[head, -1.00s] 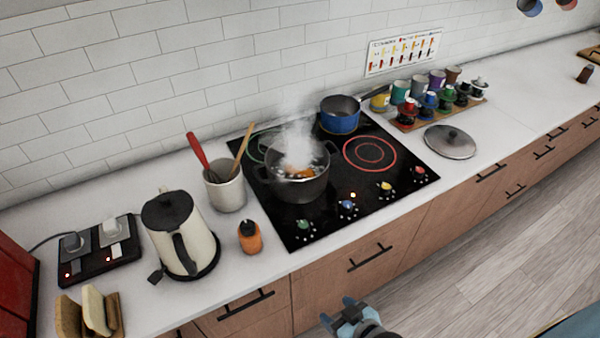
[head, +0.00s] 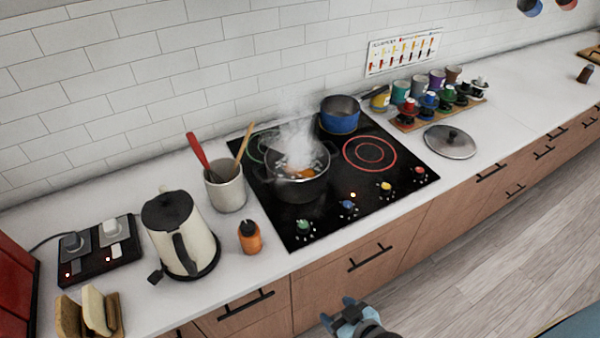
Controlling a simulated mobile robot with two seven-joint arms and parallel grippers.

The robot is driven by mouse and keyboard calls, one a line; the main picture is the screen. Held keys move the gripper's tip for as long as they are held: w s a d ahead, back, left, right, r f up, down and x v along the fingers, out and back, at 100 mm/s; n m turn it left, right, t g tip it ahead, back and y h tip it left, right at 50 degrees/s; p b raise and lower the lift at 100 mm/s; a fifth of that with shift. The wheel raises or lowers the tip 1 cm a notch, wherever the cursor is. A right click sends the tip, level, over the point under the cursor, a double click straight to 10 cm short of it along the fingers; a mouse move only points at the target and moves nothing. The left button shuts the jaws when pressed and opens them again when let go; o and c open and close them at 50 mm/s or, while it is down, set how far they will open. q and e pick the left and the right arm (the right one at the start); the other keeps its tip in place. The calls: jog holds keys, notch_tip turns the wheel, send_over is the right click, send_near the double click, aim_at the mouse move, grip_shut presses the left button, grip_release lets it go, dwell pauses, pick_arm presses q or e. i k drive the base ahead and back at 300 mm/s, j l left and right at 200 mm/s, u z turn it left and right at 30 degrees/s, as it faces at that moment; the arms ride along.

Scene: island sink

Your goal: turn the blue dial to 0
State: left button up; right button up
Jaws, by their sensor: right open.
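The blue dial (head: 347,205) sits on the front part of the black cooktop (head: 285,228), between the green dial (head: 303,226) and the yellow dial (head: 385,187). A red dial (head: 419,171) is farther right. Small white marks surround the blue dial, too small to read. A small orange light glows just behind it. My right gripper (head: 337,312) is open and empty at the bottom of the view, in front of the drawers and apart from the dial. My left gripper is not in view.
A steaming dark pot (head: 302,188) stands behind the blue dial, and a blue saucepan (head: 339,115) behind that. An orange bottle (head: 249,237), a kettle (head: 180,235) and a utensil crock (head: 225,188) stand left. A lid (head: 450,142) lies right. Drawer handles (head: 370,257) stick out below the counter.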

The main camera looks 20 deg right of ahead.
aim_at(347, 205)
jog(key=z, duration=1.05)
